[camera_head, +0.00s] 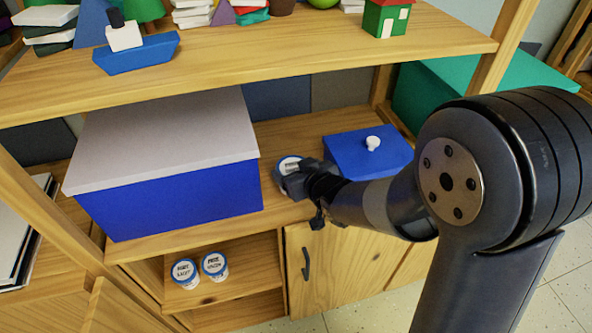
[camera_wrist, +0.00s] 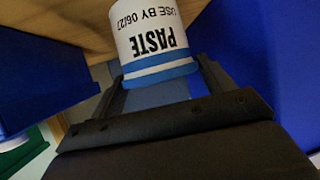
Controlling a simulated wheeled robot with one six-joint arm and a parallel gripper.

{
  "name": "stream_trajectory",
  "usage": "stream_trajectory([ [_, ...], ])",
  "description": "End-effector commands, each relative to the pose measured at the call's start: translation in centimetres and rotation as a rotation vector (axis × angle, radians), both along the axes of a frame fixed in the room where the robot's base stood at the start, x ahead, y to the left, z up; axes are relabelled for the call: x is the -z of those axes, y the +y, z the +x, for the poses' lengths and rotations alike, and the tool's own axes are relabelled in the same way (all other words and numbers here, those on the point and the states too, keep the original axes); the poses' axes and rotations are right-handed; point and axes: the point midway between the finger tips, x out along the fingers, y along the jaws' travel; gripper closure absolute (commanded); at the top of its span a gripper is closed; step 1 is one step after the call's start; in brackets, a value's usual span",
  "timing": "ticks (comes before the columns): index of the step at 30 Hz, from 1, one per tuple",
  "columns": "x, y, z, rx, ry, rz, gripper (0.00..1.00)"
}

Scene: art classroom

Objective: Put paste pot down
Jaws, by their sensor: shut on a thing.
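The paste pot (camera_head: 289,165) is a small white pot with a blue band and a printed label. In the wrist view the pot (camera_wrist: 150,32) sits between the two fingers, with "PASTE" and "USE BY" upside down. My gripper (camera_head: 293,180) is shut on it, at the middle shelf between the large blue box and the small blue box. My gripper also shows in the wrist view (camera_wrist: 158,85). I cannot tell whether the pot's base touches the shelf.
A large blue box (camera_head: 170,203) with a grey lid stands left, and a small blue lidded box (camera_head: 368,155) stands right. Two similar pots, one left (camera_head: 185,273) and one right (camera_head: 214,266), stand in the lower compartment.

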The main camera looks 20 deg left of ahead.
Motion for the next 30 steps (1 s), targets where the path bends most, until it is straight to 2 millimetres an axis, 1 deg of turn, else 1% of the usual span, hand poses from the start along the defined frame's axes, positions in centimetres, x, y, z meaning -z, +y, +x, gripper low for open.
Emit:
stream_trajectory([
  [5, -0.24, 0.04, 0.06, 0.000, -0.004, 0.003, 0.56],
  [9, 0.21, 0.04, 0.06, 0.000, -0.004, 0.003, 0.56],
  [10, 0.12, 0.01, 0.03, 0.000, -0.002, 0.002, 0.21],
  [17, 0.08, 0.01, 0.03, 0.000, -0.001, 0.001, 0.02],
  [24, 0.03, 0.02, 0.04, 0.000, -0.001, 0.001, 0.02],
  [27, -0.33, 0.02, 0.03, 0.000, -0.002, 0.002, 0.02],
  [30, -0.70, -0.50, -0.48, 0.000, -0.005, 0.002, 0.02],
])
